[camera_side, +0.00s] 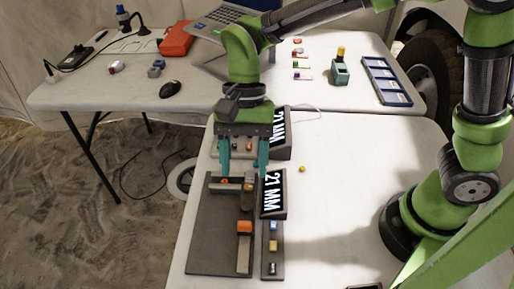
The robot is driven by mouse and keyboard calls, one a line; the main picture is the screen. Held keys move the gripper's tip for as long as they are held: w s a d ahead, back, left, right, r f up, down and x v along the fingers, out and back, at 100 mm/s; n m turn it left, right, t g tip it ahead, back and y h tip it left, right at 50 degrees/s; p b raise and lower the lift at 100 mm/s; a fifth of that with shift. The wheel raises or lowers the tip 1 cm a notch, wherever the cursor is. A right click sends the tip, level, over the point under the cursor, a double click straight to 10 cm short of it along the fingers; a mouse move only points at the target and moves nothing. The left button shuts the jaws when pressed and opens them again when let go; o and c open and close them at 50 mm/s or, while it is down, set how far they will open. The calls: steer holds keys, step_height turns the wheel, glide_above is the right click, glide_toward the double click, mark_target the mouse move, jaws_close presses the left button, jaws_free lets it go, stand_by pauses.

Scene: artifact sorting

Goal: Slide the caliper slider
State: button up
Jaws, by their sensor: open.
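The caliper (222,235) is a dark grey board lying on the near white table, left of centre. A pale rail (243,262) runs along it, and an orange block, probably the slider (244,227), sits on the rail. A cross bar with a small orange mark lies at its far end. A dark display (273,194) reading "21 MM" stands tilted at its right. My gripper (243,170) points down over the far end of the caliper, with its two teal fingers apart. It is beyond the orange block and not touching it. A small brownish piece (248,195) lies between them on the rail.
A dark strip (272,250) with blue, yellow and dark pieces lies right of the caliper. A second display (281,130) stands behind my gripper. A small yellow piece (302,169) lies on the bare table. The back table holds a laptop, mouse (170,89) and blue tray (386,81).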

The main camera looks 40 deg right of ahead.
mark_target(245, 222)
steer(key=x, duration=1.2)
steer(key=shift+f, duration=0.25)
jaws_close()
